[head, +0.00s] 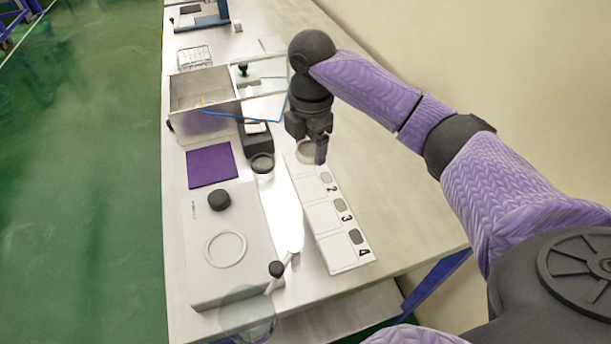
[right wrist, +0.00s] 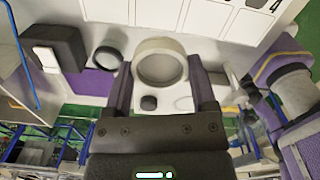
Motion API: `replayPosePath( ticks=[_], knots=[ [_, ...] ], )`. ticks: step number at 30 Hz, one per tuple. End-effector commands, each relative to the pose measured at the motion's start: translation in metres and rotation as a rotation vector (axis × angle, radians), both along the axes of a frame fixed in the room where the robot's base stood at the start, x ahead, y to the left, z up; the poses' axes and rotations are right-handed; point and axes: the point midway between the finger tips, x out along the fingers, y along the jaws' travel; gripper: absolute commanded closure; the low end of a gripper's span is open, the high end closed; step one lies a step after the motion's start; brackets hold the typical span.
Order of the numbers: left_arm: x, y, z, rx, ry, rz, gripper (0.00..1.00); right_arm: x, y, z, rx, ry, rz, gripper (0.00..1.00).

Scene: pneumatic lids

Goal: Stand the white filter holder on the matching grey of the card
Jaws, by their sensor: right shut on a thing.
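The white filter holder (right wrist: 160,48), a pale ring around a grey disc, sits between the two fingers of my right gripper (right wrist: 161,88), which is shut on it. In the head view the gripper (head: 319,152) points down over the far end of the card, and the holder (head: 304,151) is partly hidden behind it. The white card (head: 322,218) has grey patches beside the printed numbers 2, 3 and 4; its far end is covered by the gripper and holder. The card's edge also shows at the top of the right wrist view (right wrist: 205,17). My left gripper is out of view.
A dark ring-shaped holder (head: 262,163) lies left of the card, by a black device (head: 256,138). A white box (head: 205,271) with a black knob, a purple mat (head: 211,166) and an open metal bin (head: 203,101) stand further left. The table right of the card is clear.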

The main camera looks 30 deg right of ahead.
Motion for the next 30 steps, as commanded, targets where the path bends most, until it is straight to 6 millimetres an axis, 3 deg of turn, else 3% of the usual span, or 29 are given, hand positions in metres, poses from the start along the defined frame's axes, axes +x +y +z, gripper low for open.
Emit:
replayPosePath(
  ticks=[4,17,27,28,30],
  knots=[
    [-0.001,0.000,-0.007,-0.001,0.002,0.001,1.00,0.001,-0.006,-0.021,-0.003,0.007,0.085,0.92],
    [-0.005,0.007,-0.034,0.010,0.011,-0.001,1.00,0.001,-0.005,-0.103,-0.002,0.007,0.092,0.92],
    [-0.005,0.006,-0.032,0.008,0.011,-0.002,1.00,0.001,-0.006,-0.106,-0.004,0.002,0.091,0.92],
    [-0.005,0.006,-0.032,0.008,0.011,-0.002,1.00,0.001,-0.006,-0.106,-0.004,0.002,0.091,0.25],
    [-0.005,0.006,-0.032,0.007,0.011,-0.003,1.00,0.001,-0.006,-0.106,-0.004,0.002,0.091,0.10]
  ],
)
